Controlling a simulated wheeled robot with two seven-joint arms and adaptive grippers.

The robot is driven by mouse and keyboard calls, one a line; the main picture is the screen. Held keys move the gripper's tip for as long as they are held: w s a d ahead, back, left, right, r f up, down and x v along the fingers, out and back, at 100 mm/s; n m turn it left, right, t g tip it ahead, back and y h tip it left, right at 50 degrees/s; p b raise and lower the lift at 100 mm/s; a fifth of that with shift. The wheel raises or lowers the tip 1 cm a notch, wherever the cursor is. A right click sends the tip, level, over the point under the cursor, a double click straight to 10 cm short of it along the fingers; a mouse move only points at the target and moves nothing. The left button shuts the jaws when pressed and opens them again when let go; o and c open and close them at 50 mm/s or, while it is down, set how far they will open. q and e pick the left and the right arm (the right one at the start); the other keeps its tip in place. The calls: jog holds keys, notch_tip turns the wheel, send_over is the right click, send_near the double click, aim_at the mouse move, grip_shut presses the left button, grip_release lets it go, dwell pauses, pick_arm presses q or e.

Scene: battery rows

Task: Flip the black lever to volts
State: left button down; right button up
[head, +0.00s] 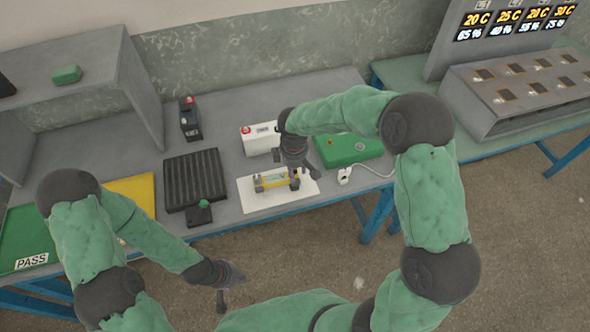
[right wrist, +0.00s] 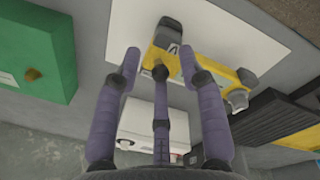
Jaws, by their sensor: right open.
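A yellow device with grey and dark end pieces (head: 272,181) lies on a white board (head: 252,205) on the grey bench. In the right wrist view the yellow device (right wrist: 205,68) lies below the fingers, with a small marked panel on it. No black lever can be made out for certain; the fingers cover part of the device. My right gripper (right wrist: 159,66) is open and empty, its purple fingers spread over the device; contact cannot be told. It also shows in the head view (head: 301,172). My left gripper (head: 231,290) is open and empty in front of the bench.
A white box (head: 258,140) stands behind the board and a green box (head: 345,149) at its right. A black ribbed tray (head: 193,180) and a small black block with a green knob (head: 200,212) are at its left. A white plug (head: 344,176) lies near the front edge.

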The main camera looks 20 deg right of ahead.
grip_shut()
jog(key=b, duration=0.1)
jog(key=t+b, duration=0.1)
jog(key=b, duration=0.1)
jog(key=shift+s+f, duration=0.25)
jog(key=shift+s, duration=0.05)
jog(key=shift+r+t+b, duration=0.1)
jog(key=shift+t+b, duration=0.2)
jog(key=shift+t, duration=0.2)
grip_release()
